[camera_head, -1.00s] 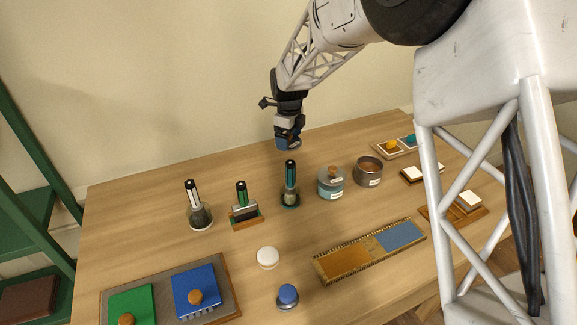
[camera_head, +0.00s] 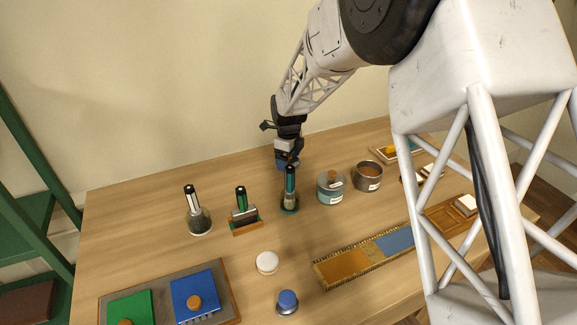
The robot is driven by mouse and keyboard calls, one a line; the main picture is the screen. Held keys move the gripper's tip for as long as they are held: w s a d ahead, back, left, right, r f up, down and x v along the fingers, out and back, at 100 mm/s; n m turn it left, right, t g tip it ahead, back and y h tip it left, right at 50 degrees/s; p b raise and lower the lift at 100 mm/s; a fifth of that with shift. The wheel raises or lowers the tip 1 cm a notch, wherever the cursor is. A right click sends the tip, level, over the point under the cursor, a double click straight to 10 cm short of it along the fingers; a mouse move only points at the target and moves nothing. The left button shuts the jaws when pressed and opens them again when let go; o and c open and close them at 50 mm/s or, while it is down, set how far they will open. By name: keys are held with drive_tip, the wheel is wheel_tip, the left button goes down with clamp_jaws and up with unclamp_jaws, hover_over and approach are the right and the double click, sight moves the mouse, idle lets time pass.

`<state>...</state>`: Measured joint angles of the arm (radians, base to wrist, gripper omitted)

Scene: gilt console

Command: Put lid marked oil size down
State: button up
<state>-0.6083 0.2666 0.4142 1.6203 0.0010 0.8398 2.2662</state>
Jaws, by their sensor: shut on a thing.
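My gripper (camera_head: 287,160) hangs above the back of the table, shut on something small. A blue part shows at its tip, but I cannot tell whether it is a lid or part of the gripper. A teal-and-grey jar (camera_head: 331,190) with a wooden-knobbed lid (camera_head: 333,177) stands to the right. Beside it is a metal tin (camera_head: 367,177) with no lid on it and brown contents. Both have pale labels too small to read. A flat white round piece (camera_head: 267,262) lies mid-table. No lid marked oil size can be made out.
A flask-like holder (camera_head: 198,219) and a brush on a wooden stand (camera_head: 244,221) are to the left. A long two-part tray (camera_head: 345,266), a blue-knobbed piece (camera_head: 287,302) and a panel board (camera_head: 235,296) lie in front.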

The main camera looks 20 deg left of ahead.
drive_tip(key=shift+f, duration=1.75)
drive_tip(key=shift+f, duration=0.1)
drive_tip(key=o, duration=0.7)
wheel_tip(320, 180, up, 12)
drive_tip(key=shift+r, duration=0.1)
